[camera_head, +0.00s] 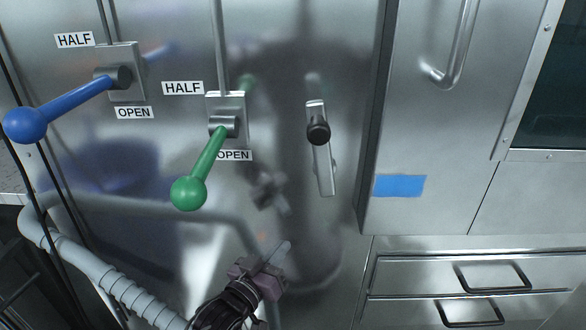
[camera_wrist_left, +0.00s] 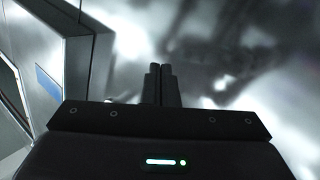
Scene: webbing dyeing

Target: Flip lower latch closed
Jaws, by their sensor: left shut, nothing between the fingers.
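A metal latch plate (camera_head: 323,165) with a round black knob (camera_head: 318,131) is mounted on the steel panel, right of the green lever; it hangs nearly upright with the knob near its upper part. I cannot tell from its pose whether it is closed. My left gripper (camera_head: 283,248) is below and to the left of the latch, apart from it, with its fingers together and empty. The shut fingers (camera_wrist_left: 160,78) also show in the left wrist view, against blurred steel. The latch is not recognisable there. My right gripper is not in view.
A blue-knobbed lever (camera_head: 65,105) and a green-knobbed lever (camera_head: 207,165) stick out from the panel at left. A steel door (camera_head: 410,130) with a handle (camera_head: 455,50) protrudes at right, above drawers (camera_head: 450,275). A grey hose (camera_head: 110,280) runs at lower left.

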